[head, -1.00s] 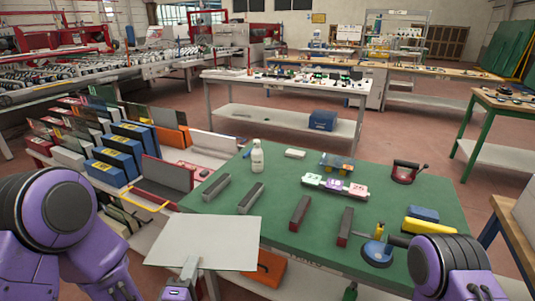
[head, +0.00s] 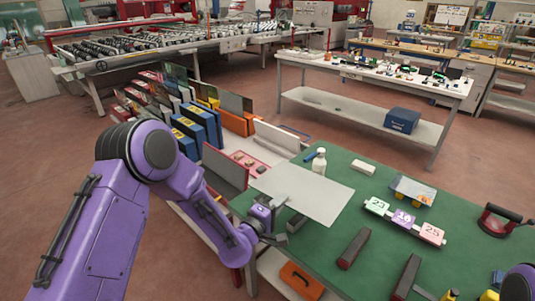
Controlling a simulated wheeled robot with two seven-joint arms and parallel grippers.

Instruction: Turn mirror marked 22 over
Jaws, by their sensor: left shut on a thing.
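A flat pale grey, four-sided sheet (head: 312,192), which looks like the mirror, is held over the left end of the green table. Its upper face is plain and I see no number on it. My left gripper (head: 277,228) is shut on the sheet's near left edge. The sheet hides part of the table and of a grey bar support (head: 297,222). Whether it touches the support I cannot tell. Of my right arm only a purple piece shows at the bottom right corner; its gripper is out of view.
On the green table (head: 335,262) are a white bottle (head: 319,162), dark bars (head: 353,249), numbered cards (head: 433,233) and a red-black suction cup (head: 497,221). A rack of blue boxes and panels (head: 200,125) stands left of the table. An orange case (head: 301,280) sits below.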

